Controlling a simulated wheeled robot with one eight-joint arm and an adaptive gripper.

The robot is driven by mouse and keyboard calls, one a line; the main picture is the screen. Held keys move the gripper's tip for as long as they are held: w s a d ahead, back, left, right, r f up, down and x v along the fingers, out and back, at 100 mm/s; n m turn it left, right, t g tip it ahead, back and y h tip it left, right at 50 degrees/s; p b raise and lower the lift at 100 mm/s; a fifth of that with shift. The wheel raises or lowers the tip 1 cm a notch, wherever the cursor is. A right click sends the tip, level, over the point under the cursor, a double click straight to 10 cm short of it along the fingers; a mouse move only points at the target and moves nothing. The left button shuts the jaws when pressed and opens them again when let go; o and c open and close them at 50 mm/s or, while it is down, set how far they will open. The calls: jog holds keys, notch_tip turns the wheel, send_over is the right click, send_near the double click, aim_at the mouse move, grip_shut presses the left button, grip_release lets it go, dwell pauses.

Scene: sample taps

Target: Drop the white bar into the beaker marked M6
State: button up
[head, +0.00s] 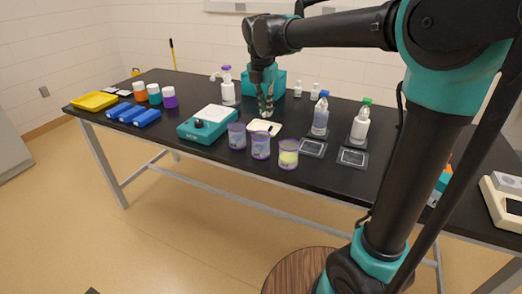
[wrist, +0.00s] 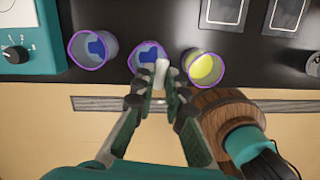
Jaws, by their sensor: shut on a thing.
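My gripper (wrist: 158,92) is shut on a small white bar (wrist: 162,72), which sticks out past the fingertips. In the head view my gripper (head: 266,110) points down above the bench, behind the row of beakers. Three purple-rimmed beakers stand near the front edge: a left one (head: 237,136), a middle one (head: 260,146) and a right one (head: 288,154). In the wrist view the left beaker (wrist: 88,52) and middle beaker (wrist: 145,56) show blue inside, the right beaker (wrist: 204,67) yellow. The bar overlaps the middle beaker's right side in that view. I cannot read which beaker is M6.
A teal stirrer (head: 200,128) stands left of the beakers. A pale tray (head: 264,126) lies behind them. Two bottles, a clear one (head: 320,119) and a white one (head: 360,126), stand at the right behind dark framed pads (head: 353,158). The bench's front edge is close to the beakers.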

jog(key=shift+f, duration=1.4)
jog(key=o, duration=0.8)
jog(key=r, duration=0.4)
jog(key=s+r, duration=0.1)
jog(key=r, duration=0.3)
jog(key=a+r, duration=0.1)
jog(key=r, duration=0.3)
jog(key=shift+s, duration=0.2)
jog(key=shift+s+f, duration=0.1)
